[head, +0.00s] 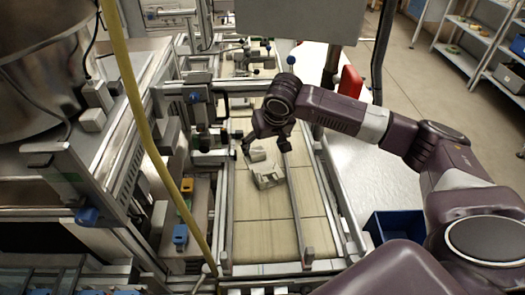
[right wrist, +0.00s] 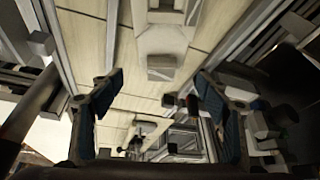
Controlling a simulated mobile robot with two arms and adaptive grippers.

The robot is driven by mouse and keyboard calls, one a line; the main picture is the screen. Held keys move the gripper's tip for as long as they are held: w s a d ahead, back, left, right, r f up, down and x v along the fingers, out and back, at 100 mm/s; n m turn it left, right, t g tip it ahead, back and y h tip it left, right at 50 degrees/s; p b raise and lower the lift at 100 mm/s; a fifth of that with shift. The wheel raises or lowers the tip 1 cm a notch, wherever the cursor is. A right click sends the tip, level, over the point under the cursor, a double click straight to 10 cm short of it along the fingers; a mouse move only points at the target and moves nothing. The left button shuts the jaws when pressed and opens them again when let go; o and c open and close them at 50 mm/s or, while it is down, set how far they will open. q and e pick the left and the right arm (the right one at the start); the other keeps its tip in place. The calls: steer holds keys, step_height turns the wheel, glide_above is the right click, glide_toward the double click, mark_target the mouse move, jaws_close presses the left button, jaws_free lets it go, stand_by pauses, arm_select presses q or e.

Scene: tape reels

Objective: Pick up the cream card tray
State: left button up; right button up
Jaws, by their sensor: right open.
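The cream card tray (head: 268,178) lies on the pale conveyor belt (head: 266,235) in the head view, a little turned, with a small raised block at its far end. My right gripper (head: 266,148) is just beyond and above it, pointing down, open and empty. In the right wrist view the tray (right wrist: 166,38) shows at the top centre with a small block (right wrist: 162,67) at its lower end. My right gripper's two blue-padded fingers (right wrist: 160,88) are wide apart on either side below it, not touching it. My left gripper is not in view.
Metal rails (head: 299,205) run along both sides of the belt. A yellow hose (head: 150,150) crosses the left foreground. A blue bin (head: 392,226) stands right of the belt, and a red object (head: 350,82) stands on the white surface. The near belt is clear.

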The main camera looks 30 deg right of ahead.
mark_target(258, 154)
steer(key=shift+w+f, duration=0.35)
steer(key=shift+f, duration=0.25)
steer(key=shift+w+a+f+p, duration=0.1)
steer(key=shift+w+f+p, duration=0.1)
steer(key=shift+f+p, duration=0.4)
steer(key=p+x, duration=0.1)
steer(key=x, duration=0.3)
steer(key=shift+w+p, duration=0.35)
steer(key=shift+w, duration=0.05)
steer(key=shift+w+f, duration=0.1)
steer(key=shift+f, duration=0.2)
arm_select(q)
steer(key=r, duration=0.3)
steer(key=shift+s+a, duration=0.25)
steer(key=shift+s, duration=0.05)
arm_select(e)
steer(key=shift+c, duration=0.6)
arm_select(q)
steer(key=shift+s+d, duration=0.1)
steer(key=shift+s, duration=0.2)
arm_select(e)
steer(key=c, duration=1.5)
